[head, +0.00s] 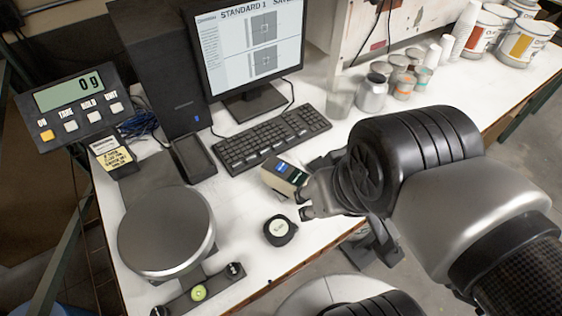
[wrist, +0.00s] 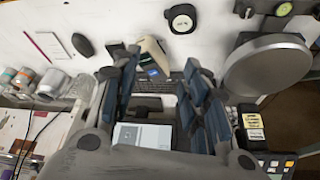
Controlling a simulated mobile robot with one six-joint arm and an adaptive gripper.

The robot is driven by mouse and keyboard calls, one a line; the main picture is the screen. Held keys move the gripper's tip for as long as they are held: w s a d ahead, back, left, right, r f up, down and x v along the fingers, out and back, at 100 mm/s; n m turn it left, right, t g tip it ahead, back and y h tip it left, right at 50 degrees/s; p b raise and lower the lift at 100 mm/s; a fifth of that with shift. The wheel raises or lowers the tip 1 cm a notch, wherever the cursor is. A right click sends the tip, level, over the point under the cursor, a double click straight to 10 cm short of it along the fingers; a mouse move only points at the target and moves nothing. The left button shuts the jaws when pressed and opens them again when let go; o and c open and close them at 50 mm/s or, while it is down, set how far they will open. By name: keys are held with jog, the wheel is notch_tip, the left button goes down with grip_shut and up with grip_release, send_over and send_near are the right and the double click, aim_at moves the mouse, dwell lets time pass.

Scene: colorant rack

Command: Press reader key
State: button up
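The reader (head: 285,174) appears to be the small beige handheld device with a dark face and a lit blue screen, lying on the white bench in front of the keyboard. It also shows in the wrist view (wrist: 155,52), beyond my fingertips and nearer the left finger. My gripper (head: 308,188) is just right of the device in the head view. I cannot tell whether a finger touches the device. Its key is too small to make out.
A black tape measure (head: 280,230) lies in front of the device. A keyboard (head: 272,137) and monitor (head: 250,50) reading "STANDARD 1" stand behind. A round scale pan (head: 167,230) is left, its display (head: 68,93) reading 0 g. Metal cans (head: 372,93) stand back right.

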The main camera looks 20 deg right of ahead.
grip_shut()
dwell(1.5)
